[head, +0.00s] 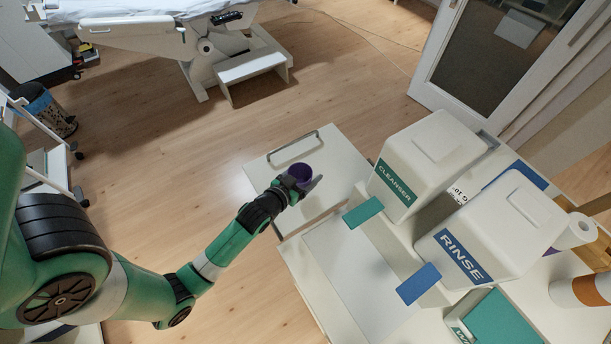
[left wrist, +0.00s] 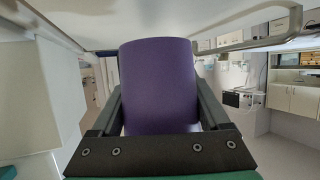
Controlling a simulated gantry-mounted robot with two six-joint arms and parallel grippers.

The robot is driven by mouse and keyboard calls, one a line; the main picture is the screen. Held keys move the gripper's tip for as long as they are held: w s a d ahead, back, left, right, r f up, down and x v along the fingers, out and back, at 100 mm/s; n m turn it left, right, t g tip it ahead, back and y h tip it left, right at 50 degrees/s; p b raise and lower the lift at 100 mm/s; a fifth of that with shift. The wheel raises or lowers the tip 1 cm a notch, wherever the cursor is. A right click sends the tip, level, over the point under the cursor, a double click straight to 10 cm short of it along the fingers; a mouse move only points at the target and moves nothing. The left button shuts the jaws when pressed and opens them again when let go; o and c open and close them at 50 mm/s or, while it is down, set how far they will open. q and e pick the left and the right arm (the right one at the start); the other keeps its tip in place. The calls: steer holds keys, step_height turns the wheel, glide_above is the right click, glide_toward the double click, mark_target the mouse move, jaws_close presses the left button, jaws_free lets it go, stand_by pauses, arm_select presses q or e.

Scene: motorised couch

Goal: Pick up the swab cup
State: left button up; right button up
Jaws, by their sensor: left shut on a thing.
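The swab cup is a purple cup (head: 301,173), seen in the head view over the white tray-like surface beside the dispensers. It fills the middle of the left wrist view (left wrist: 158,84). My left gripper (head: 291,186) is shut on the cup, with one dark finger on each side of it. The cup's inside shows dark in the head view; I cannot tell what is in it. I cannot tell whether the cup touches the surface below. My right gripper is not in view.
The white surface (head: 337,159) has a metal handle at its far side. White boxes marked CLEANSER (head: 428,150) and RINSE (head: 500,225) stand to the right, with green and blue tabs in front. A couch (head: 130,32) with a step (head: 250,72) stands at the back. Open floor lies between.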

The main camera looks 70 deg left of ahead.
mark_target(311, 174)
arm_select(q)
steer(key=d+r, duration=0.1)
steer(key=s+d+r+p, duration=0.1)
steer(key=r, duration=0.1)
steer(key=d+r, duration=0.2)
steer(key=shift+s+d+r+p, duration=0.1)
steer(key=shift+s+r+p, duration=0.1)
steer(key=shift+s+p, duration=0.15)
steer(key=s+d+r, duration=0.2)
steer(key=s+d, duration=0.1)
steer(key=d, duration=0.3)
steer(key=shift+r, duration=0.35)
steer(key=shift+s+d+r+p, duration=0.3)
steer(key=shift+d+p, duration=0.25)
steer(key=shift+p, duration=0.45)
steer(key=shift+s+d+r+p, duration=0.3)
steer(key=shift+d+p, duration=0.25)
steer(key=shift+p, duration=0.45)
